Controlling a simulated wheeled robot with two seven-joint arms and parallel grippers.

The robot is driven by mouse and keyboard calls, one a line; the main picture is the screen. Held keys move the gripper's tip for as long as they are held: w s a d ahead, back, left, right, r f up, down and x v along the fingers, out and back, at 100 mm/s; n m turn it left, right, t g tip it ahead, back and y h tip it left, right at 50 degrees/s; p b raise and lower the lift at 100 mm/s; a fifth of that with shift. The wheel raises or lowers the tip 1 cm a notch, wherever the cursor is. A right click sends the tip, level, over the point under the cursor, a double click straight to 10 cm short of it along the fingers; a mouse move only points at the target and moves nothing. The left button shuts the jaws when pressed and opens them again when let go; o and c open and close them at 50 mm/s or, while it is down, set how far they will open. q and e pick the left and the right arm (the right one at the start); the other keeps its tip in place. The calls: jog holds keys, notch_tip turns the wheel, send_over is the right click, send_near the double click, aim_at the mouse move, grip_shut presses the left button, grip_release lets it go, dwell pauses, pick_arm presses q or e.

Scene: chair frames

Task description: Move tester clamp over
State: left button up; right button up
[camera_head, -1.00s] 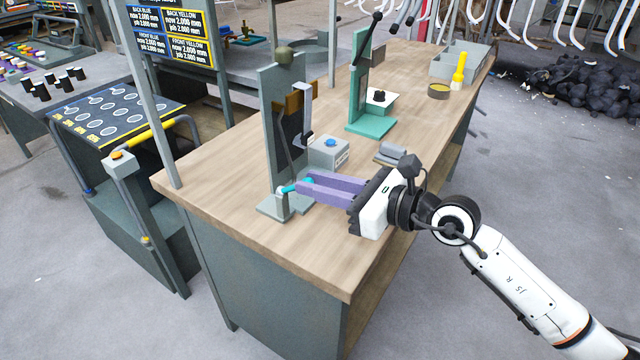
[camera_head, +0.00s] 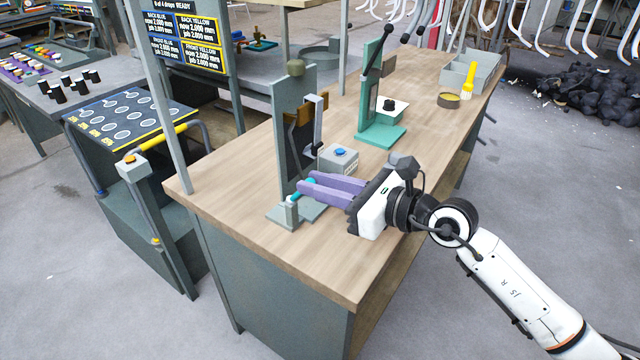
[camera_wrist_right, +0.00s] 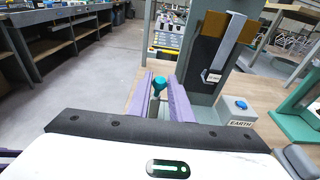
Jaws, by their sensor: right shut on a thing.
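The grey tester (camera_head: 292,120) stands upright on the near part of the wooden bench, with a brown block and light grey lever on its column. At its foot is a grey post with a small teal-tipped clamp handle (camera_head: 297,196). My right gripper (camera_head: 306,184), with long purple fingers, is shut on this teal piece. In the right wrist view the teal knob (camera_wrist_right: 158,82) shows between the purple fingers, beside the tester's column. The fingers hide part of the handle.
A grey box with a blue button (camera_head: 340,157), marked EARTH in the wrist view, stands just behind the fingers. A green press (camera_head: 382,132) stands farther back. A yellow-handled brush (camera_head: 469,82), a round tin (camera_head: 448,100) and a grey bin (camera_head: 482,70) are at the far end.

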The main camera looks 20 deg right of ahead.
jog(key=shift+w+r, duration=0.1)
jog(key=shift+r, duration=0.2)
jog(key=shift+w+a+r+p, duration=0.2)
jog(key=shift+w+r+p, duration=0.1)
jog(key=shift+p, duration=0.15)
jog(key=shift+w+a+r, duration=0.1)
jog(key=shift+w+a, duration=0.15)
jog(key=o, duration=0.9)
jog(key=shift+c, duration=0.2)
jog(key=shift+f, duration=0.2)
